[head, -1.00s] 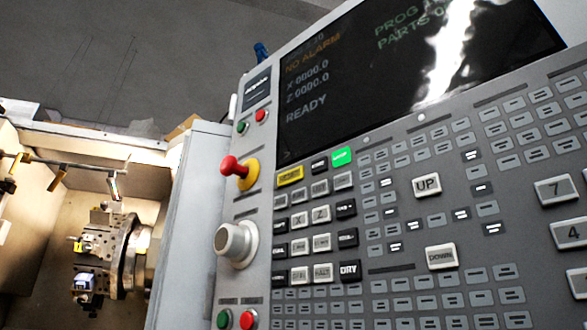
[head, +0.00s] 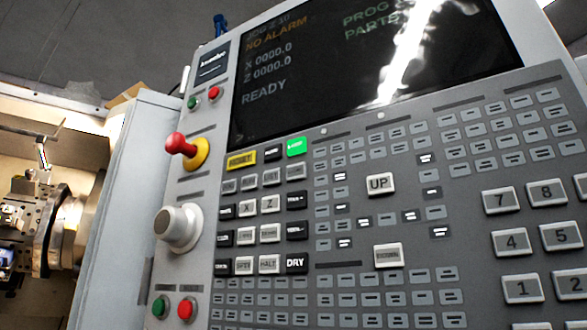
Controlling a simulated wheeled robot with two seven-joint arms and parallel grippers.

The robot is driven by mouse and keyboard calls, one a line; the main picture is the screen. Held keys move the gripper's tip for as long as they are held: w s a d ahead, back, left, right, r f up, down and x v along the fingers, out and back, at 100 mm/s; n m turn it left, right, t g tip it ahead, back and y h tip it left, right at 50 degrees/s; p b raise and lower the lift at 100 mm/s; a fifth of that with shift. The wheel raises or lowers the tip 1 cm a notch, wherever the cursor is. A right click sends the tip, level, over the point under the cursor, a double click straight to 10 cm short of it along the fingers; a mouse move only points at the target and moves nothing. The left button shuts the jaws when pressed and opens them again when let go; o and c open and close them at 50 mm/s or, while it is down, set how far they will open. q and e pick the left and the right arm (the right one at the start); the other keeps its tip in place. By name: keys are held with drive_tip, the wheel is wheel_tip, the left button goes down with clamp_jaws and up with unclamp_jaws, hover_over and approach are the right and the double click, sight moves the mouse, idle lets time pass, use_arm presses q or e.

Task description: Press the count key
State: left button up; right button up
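The control panel (head: 340,290) of the turning machine fills most of the head view, with many keys on it. No key reads clearly as a count key; many labels are too small or blurred. A yellow key (head: 241,161) seems to say RESET, with a green key (head: 296,147) to its right. Below are keys X (head: 246,209), Z (head: 269,205), HALT (head: 269,264) and DRY (head: 296,262). Further right are the UP key (head: 380,184), the down key (head: 388,256) and number keys (head: 512,241). Neither of my grippers is in view.
The screen (head: 330,75) above the keys shows NO ALARM and READY, partly under glare. The lit machine interior (head: 45,200) lies far left.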

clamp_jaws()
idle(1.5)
